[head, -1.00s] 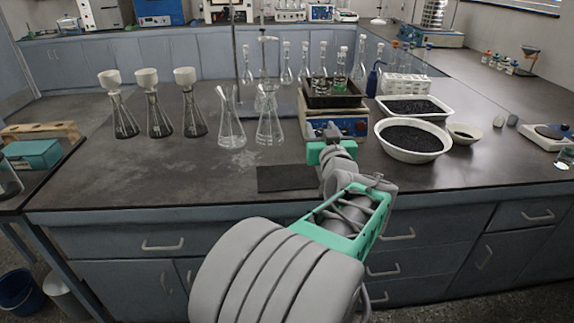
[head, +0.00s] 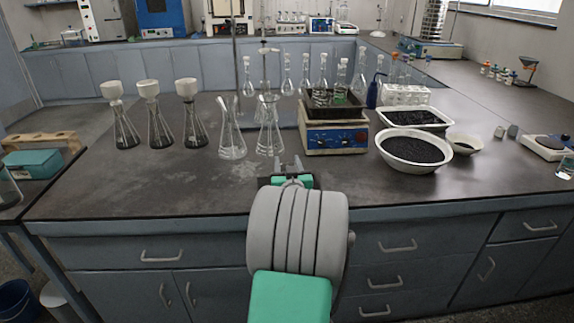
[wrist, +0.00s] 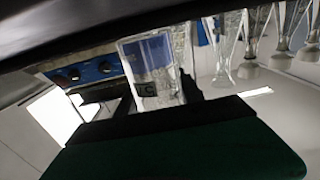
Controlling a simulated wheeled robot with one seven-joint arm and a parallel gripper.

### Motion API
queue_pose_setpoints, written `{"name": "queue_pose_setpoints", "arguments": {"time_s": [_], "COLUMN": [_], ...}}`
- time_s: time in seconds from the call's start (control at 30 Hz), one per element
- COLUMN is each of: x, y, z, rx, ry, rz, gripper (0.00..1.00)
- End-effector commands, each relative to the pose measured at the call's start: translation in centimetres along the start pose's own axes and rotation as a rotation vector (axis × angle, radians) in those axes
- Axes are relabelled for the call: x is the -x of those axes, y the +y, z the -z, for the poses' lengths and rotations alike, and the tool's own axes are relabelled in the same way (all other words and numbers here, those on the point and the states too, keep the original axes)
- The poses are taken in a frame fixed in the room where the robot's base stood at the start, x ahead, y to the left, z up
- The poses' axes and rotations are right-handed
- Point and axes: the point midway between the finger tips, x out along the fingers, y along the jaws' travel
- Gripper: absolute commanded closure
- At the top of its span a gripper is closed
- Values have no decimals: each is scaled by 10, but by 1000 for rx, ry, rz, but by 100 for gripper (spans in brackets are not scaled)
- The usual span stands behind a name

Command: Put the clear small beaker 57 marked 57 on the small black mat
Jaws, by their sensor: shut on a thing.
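The clear small beaker (wrist: 150,68) shows in the wrist view between my fingers, with a small dark marking that I cannot read surely. My gripper (wrist: 150,92) is shut on it. In the head view my gripper (head: 290,168) is over the bench near its front edge, and I cannot make out the beaker there. The small black mat (head: 264,182) is mostly hidden under and behind my gripper; only a bit of its left part shows. I cannot tell how high the beaker is above the mat.
Behind my gripper stand two clear conical flasks (head: 269,128) and a blue-fronted hotplate (head: 336,138) with a dark tray on top. A white bowl of black grains (head: 413,150) is to the right. The front left of the bench is clear.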

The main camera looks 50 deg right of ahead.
Motion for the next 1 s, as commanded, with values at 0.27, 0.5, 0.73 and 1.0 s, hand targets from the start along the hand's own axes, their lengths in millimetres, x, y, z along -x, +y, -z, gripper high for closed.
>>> {"name": "queue_pose_setpoints", "arguments": {"time_s": [0.27, 0.5, 0.73, 1.0], "x": [0, 0, 0, 30], "y": [0, 0, 0, 2], "z": [-3, -2, -1, 2], "rx": [0, 0, 0, 0], "ry": [0, -1, -1, 1], "rz": [0, 0, 0, -3], "gripper": [99, 36, 34, 34]}}
